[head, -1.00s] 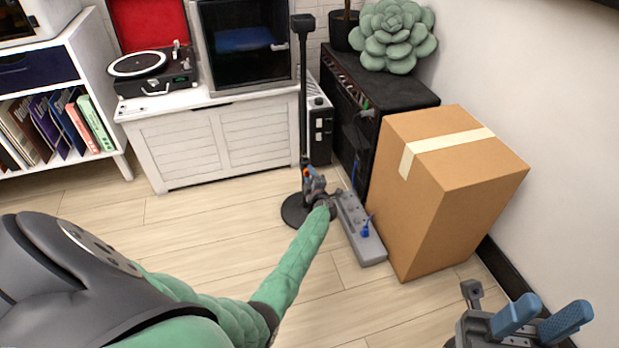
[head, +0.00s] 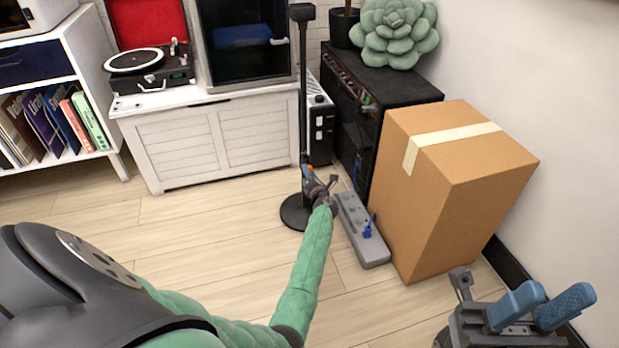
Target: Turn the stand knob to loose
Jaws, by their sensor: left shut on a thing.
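The black stand (head: 303,100) rises upright from a round base (head: 292,212) on the floor in the middle of the head view. A small orange part, apparently the stand knob (head: 307,168), shows low on the pole. My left gripper (head: 311,177) is at this spot, shut on the knob; its fingers and wrist hide most of it. I cannot read the knob's setting. My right gripper (head: 541,302) is at the lower right, with its two blue fingers apart and nothing between them.
A grey pedal or power strip (head: 372,250) with a blue part lies right of the base. A cardboard box (head: 455,190) and black amplifier (head: 400,90) stand right of it. A white cabinet (head: 180,160) is behind. Floor (head: 200,230) to the left is clear.

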